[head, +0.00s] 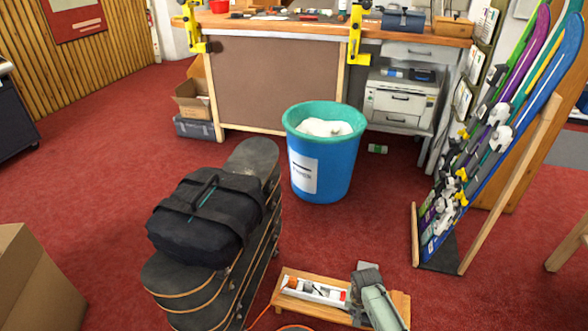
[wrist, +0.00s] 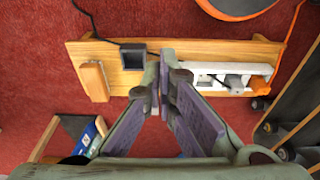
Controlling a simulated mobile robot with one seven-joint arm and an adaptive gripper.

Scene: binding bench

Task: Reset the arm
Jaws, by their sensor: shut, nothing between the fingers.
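My gripper (wrist: 164,98) shows in the wrist view with its two grey-green fingers brought together at the tips and nothing between them. The tips appear over the middle of a wooden board (wrist: 215,55) on the red floor; the height between them is hard to judge. In the head view my gripper (head: 366,287) shows at the bottom, in front of the right part of the same board (head: 398,300), hiding some of it. The board carries a white power strip (wrist: 235,76), a small black square box (wrist: 132,57) and a wooden block (wrist: 95,82).
Stacked skateboards with a black bag (head: 205,215) stand left of the board. A blue bin (head: 322,165) stands behind it. A ski rack (head: 470,190) is at right, a cardboard box (head: 35,285) at lower left. An orange cord (wrist: 289,45) lies beside the board. Red floor is open between.

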